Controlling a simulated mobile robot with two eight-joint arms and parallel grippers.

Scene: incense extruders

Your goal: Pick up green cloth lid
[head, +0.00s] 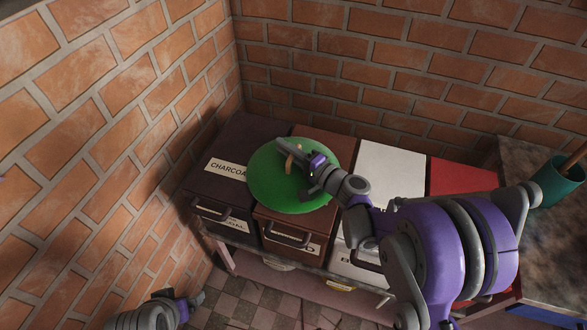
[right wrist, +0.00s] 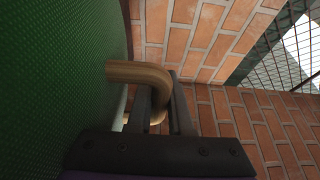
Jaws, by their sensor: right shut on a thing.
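The green cloth lid (head: 268,190) is a round green disc with a tan curved handle (head: 291,160). In the head view it appears over the dark and brown boxes; whether it touches them I cannot tell. My right gripper (head: 298,165) is at the handle. In the right wrist view the woven green lid (right wrist: 55,80) fills the left side, and the gripper's fingers (right wrist: 160,105) are shut on the wooden handle (right wrist: 140,73). My left gripper (head: 186,303) is at the bottom left of the head view, well away from the lid; its jaw state is unclear.
A row of boxes stands along the brick wall: a dark one labelled charcoal (head: 235,145), a brown one (head: 325,145), a white one (head: 390,160) and a red one (head: 460,177). A teal pot (head: 557,183) sits on the right counter. Checkered floor (head: 245,300) lies in front.

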